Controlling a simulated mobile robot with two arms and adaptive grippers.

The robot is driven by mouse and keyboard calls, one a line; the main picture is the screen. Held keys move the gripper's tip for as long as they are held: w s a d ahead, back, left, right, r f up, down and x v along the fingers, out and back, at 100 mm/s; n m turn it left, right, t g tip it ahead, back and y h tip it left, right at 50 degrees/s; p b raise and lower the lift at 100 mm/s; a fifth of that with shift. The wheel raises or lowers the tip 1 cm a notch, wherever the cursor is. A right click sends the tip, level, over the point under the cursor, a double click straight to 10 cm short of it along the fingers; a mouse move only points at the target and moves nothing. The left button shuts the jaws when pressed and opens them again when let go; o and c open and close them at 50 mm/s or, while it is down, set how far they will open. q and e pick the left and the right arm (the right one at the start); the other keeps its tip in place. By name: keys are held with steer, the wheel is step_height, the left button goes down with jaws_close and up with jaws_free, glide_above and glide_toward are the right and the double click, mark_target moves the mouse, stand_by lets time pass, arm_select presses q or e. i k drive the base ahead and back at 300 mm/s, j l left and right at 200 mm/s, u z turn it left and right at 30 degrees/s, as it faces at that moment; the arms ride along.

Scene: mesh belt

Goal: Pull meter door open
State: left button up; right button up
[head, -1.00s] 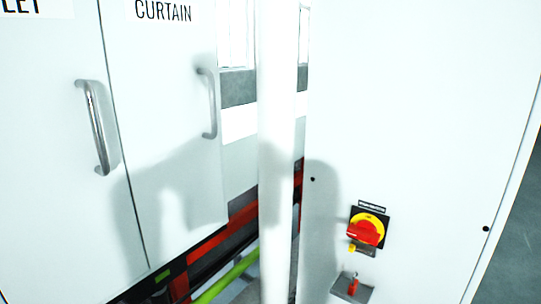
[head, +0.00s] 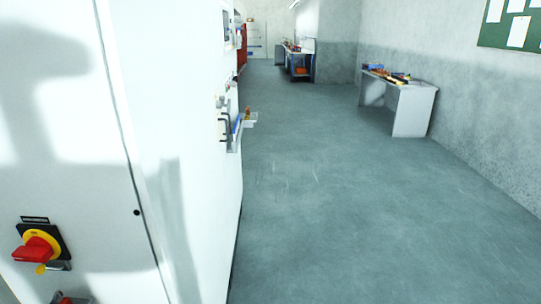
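No door labelled as a meter door can be made out in the head view. A white cabinet (head: 75,150) fills the left side, with a red and yellow rotary switch (head: 38,247) low on its front panel. Its long side face (head: 185,120) runs away from me, with small dark handles (head: 224,127) and a small shelf (head: 243,124) further along. Neither of my grippers shows in the view; only a shadow falls on the cabinet.
Grey floor (head: 320,200) lies wide and clear to the right of the cabinet. A white table (head: 412,110) with items on it stands by the right wall. A workbench (head: 299,62) stands further back. A green board (head: 510,25) hangs at the upper right.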

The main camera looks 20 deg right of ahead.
mark_target(159, 54)
steer(key=i+l, duration=0.75)
steer(key=i, duration=0.2)
